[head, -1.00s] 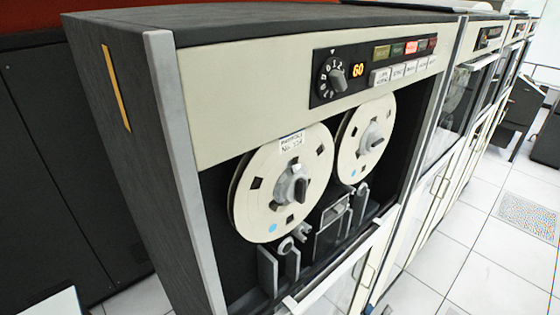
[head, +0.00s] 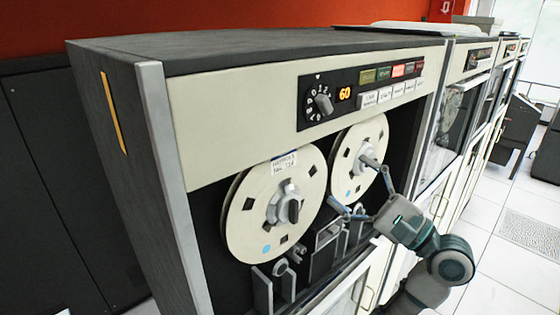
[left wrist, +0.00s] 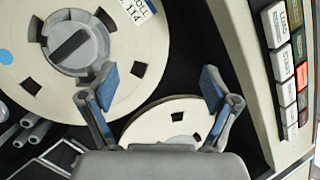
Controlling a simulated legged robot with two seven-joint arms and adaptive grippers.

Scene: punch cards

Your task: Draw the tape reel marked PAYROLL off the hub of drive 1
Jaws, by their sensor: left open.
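The tape reel with the white label (head: 252,222) sits on the left hub (head: 290,209) of the nearest tape drive (head: 240,120). In the left wrist view the label on this reel (left wrist: 28,72) is cut off and reads "ROLL" and "114". A second reel (head: 345,180) sits on the right hub. My left gripper (head: 350,182) is open and empty, in front of the second reel's lower part and to the right of the labelled reel. In the left wrist view its spread fingers (left wrist: 160,78) have nothing between them. My right gripper is not in view.
A dial and button panel (head: 370,90) is above the reels. Tape guides and a head block (head: 328,240) are below them. More drives (head: 470,100) stand in a row to the right. The white tiled floor (head: 500,265) is open at the lower right.

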